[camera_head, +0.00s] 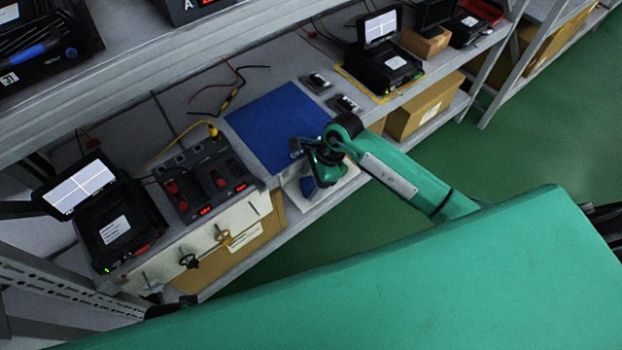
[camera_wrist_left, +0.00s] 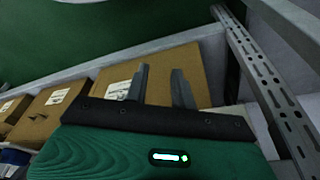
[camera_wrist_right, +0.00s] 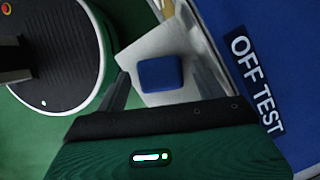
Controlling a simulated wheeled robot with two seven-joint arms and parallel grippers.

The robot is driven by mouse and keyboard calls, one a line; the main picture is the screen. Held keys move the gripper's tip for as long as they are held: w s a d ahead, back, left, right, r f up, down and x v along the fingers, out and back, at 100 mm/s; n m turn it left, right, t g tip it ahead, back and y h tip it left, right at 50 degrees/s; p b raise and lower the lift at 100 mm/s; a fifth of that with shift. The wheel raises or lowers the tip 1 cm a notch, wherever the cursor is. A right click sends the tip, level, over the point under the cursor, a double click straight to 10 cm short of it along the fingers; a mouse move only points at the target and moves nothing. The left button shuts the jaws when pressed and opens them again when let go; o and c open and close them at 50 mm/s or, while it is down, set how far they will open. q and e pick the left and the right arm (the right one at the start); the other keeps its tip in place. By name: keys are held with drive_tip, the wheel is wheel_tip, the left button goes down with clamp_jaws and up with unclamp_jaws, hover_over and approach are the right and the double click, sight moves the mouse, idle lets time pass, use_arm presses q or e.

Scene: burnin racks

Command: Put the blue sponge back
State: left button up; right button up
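The blue sponge (camera_wrist_right: 160,73) is a small rounded block on a pale sheet (camera_wrist_right: 150,45) in the right wrist view. It shows between the two fingers of my right gripper (camera_wrist_right: 161,70), which stand apart with clear gaps on both sides. In the head view the sponge (camera_head: 308,187) is a small blue patch just below my right gripper (camera_head: 303,157), partly hidden by it. How far the fingertips are above the sponge I cannot tell. My left gripper (camera_wrist_left: 159,80) is open and empty, in front of cardboard boxes.
A blue mat (camera_head: 280,125) lies on the shelf beside my right gripper, marked "OFF TEST" in the right wrist view. A black-and-red power unit (camera_head: 205,180) and a screen device (camera_head: 115,215) stand left of it. Cardboard boxes (camera_head: 425,105) fill the lower shelf. Green floor is open at right.

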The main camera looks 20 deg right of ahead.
drive_tip(key=shift+r, duration=0.15)
use_arm(q)
drive_tip(key=shift+w+f, duration=0.1)
drive_tip(key=shift+f, duration=0.55)
use_arm(e)
drive_tip(key=v, duration=1.2)
